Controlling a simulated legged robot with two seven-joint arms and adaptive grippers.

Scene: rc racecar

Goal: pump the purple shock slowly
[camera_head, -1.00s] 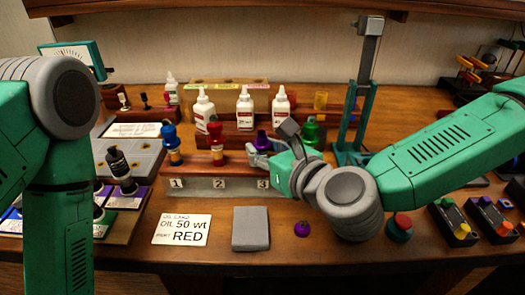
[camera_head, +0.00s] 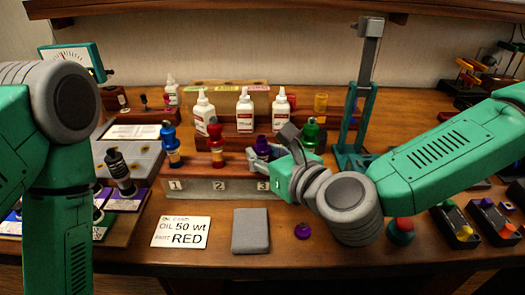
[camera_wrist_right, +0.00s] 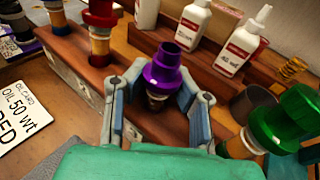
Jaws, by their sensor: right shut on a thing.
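The purple shock (camera_head: 262,144) stands upright at position 3 of the wooden stand (camera_head: 198,190). My right gripper (camera_head: 262,156) is around it from the front right. In the right wrist view the purple shock (camera_wrist_right: 165,72) rises between the two fingers of the gripper (camera_wrist_right: 160,112), which are shut on its body below the purple cap. The fingers and the green palm hide its lower part. The red shock (camera_head: 216,140) and the blue shock (camera_head: 171,146) stand to its left, the green shock (camera_head: 310,132) to its right. My left arm shows at the left; its gripper is out of view.
White bottles (camera_head: 245,110) stand on a rack behind the shocks. A card reading 50 wt and RED (camera_head: 181,232), a grey pad (camera_head: 250,230) and a small purple cap (camera_head: 302,231) lie in front. A red button (camera_head: 400,230) is right of my wrist.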

